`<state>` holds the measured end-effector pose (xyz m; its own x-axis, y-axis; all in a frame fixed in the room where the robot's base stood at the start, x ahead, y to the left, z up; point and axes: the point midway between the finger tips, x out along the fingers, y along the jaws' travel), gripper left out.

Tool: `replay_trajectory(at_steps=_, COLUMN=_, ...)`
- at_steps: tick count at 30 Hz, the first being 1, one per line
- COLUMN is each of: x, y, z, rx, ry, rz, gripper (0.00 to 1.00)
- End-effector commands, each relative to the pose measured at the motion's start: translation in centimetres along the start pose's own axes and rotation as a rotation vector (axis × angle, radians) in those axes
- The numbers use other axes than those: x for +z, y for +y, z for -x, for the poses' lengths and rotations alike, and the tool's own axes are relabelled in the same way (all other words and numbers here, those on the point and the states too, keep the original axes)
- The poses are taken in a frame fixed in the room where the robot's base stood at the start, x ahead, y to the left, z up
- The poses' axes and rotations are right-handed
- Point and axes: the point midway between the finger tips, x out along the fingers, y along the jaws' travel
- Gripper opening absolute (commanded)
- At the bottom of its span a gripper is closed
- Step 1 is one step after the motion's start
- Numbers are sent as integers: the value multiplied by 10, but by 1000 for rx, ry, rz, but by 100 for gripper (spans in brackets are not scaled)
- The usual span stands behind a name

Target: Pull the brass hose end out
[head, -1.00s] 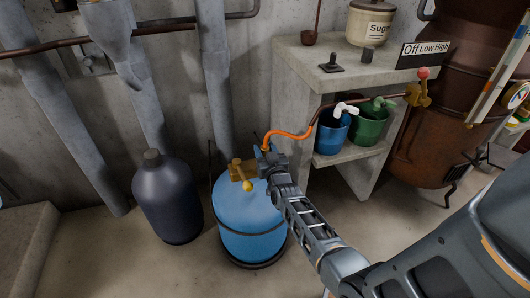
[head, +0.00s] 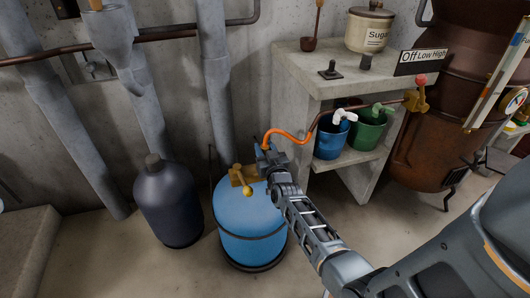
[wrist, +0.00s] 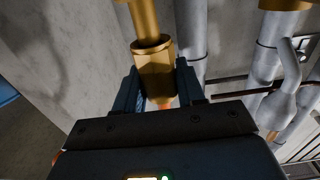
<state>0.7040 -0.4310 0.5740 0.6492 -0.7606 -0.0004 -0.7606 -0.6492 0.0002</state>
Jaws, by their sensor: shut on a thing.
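The brass hose end (wrist: 154,72) sits between the two fingers of my gripper (wrist: 158,88) in the wrist view. My gripper is shut on it. A brass stem (wrist: 145,22) runs up from the hose end in that view; I cannot tell whether the two are joined or only lined up. In the head view my gripper (head: 268,158) is beside the brass valve (head: 243,176) on top of the blue gas cylinder (head: 248,215), and hides the hose end. The orange hose (head: 285,134) runs from my gripper to the right.
A dark bottle-shaped tank (head: 168,205) stands left of the cylinder. A concrete shelf (head: 310,75) on the right holds a blue bucket (head: 328,146) and a green bucket (head: 367,138). A copper boiler (head: 425,150) stands farther right. Grey pipes (head: 216,100) line the wall behind.

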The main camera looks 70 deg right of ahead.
Motion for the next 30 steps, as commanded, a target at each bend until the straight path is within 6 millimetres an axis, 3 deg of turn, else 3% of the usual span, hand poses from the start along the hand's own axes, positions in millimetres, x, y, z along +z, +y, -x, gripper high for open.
replay_trajectory(at_steps=2, x=-19, y=0, z=0, rx=-1, ry=2, rz=-1, gripper=7)
replay_trajectory(at_steps=4, x=-16, y=10, z=6, rx=0, ry=2, rz=2, gripper=7)
replay_trajectory(at_steps=12, x=-40, y=41, z=28, rx=-3, ry=2, rz=3, gripper=7)
replay_trajectory(at_steps=30, x=-78, y=94, z=60, rx=-1, ry=0, rz=1, gripper=7)
